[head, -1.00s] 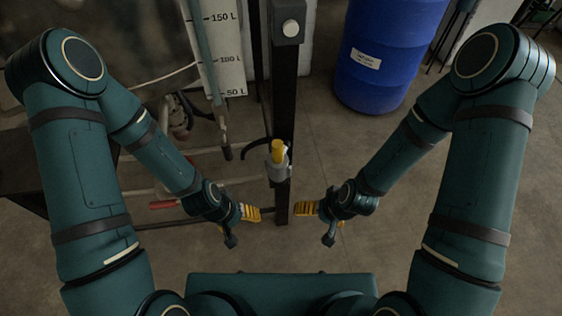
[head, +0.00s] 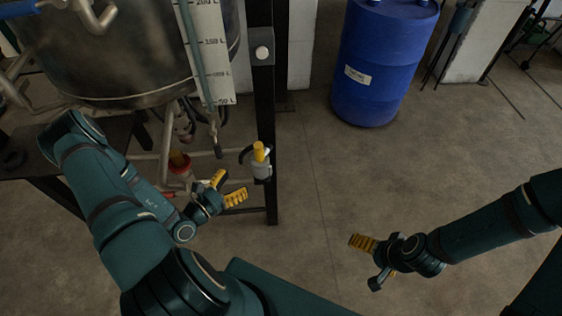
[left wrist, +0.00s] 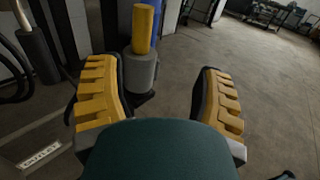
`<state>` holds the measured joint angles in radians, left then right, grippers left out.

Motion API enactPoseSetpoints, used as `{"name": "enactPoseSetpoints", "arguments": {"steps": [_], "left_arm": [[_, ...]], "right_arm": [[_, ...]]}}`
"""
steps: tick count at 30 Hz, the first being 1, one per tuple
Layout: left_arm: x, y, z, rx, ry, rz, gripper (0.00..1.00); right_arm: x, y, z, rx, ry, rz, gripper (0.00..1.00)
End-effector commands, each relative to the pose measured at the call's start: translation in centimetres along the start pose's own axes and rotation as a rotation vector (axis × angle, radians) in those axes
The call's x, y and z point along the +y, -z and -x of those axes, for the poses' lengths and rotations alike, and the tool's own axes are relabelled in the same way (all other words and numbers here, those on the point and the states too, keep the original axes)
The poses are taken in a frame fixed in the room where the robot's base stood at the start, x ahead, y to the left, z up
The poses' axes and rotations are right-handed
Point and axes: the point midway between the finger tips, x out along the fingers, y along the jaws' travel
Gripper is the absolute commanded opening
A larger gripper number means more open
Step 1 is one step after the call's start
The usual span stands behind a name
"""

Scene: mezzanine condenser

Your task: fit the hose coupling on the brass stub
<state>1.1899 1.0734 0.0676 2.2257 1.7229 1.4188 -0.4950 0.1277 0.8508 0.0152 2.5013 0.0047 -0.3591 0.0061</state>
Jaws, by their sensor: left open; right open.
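A yellow cylinder (head: 259,151) stands upright in a grey cup (head: 261,170) on the dark post, probably the hose coupling in its holder. In the left wrist view the yellow cylinder (left wrist: 143,30) and grey cup (left wrist: 141,72) show beyond my fingers, nearer the left finger. My left gripper (head: 229,187) is open and empty, left of and below the cup in the head view. My right gripper (head: 367,261) is open and empty over the floor. A brass-coloured piece with a red collar (head: 180,162) is under the tank; I cannot tell whether it is the stub.
The steel tank (head: 110,60) with its pipework stands at upper left, a scale strip (head: 214,55) on its front. The dark post (head: 271,200) stands right of my left gripper. A blue drum (head: 385,65) is at the back. Floor on the right is clear.

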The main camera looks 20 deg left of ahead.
Motion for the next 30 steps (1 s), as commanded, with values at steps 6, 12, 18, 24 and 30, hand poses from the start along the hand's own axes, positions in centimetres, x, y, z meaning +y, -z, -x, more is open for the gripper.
{"name": "enactPoseSetpoints", "arguments": {"steps": [6, 12, 18, 24, 30], "left_arm": [[1.8, -0.1, -0.9, -0.015, -0.078, -0.008, 0.68], [2.0, -0.1, -4.7, -0.014, -0.074, -0.006, 0.68], [2.2, -0.1, -7.4, -0.012, -0.074, -0.005, 0.68], [2.3, 0.0, -8.3, -0.012, -0.074, -0.005, 0.68], [2.9, 0.4, -10.5, -0.014, -0.072, -0.005, 0.68]], "right_arm": [[-0.1, 0.0, 0.0, -0.001, 0.001, 0.001, 1.00], [0.0, -0.1, -0.2, -0.003, 0.001, 0.002, 1.00], [0.1, -0.2, -0.4, -0.005, 0.001, 0.002, 1.00], [0.1, -0.2, -0.4, -0.006, 0.001, 0.002, 1.00], [0.3, -0.4, -0.9, -0.009, 0.001, 0.003, 1.00]]}}
